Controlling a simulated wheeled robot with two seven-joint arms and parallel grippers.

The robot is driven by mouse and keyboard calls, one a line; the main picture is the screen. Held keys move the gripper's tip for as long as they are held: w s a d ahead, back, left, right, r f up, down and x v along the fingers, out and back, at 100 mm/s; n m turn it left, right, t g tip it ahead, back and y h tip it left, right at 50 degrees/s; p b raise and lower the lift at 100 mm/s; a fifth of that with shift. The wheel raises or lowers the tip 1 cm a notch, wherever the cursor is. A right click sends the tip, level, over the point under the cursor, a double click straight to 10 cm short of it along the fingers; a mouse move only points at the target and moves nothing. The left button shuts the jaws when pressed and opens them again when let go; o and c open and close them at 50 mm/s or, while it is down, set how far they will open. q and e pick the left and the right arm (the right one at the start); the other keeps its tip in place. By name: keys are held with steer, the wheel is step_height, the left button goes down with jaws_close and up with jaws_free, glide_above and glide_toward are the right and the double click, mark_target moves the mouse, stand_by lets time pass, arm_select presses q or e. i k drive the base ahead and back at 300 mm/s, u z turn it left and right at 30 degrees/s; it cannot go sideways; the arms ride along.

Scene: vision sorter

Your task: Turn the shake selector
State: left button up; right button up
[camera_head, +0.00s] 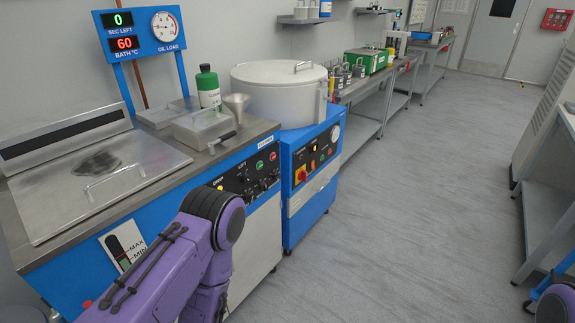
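The control panel (230,183) is a black strip on the front of the blue machine at the left. It carries small labels, black knobs (244,177), a yellow light and red and green buttons. The label text is mostly too small to read, so I cannot tell which knob is the shake selector. My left arm is in front of the machine's lower front, with its purple elbow just below the panel and covering part of it. Neither gripper shows; only a bit of my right arm is at the bottom right edge.
A metal lid (92,170) with a handle covers the machine's top. A white drum (275,95) sits on a second blue cabinet (320,160). Open grey floor (430,210) lies to the right.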

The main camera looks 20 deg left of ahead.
mark_target(262, 186)
steer(key=i, duration=1.1)
steer(key=u, duration=1.85)
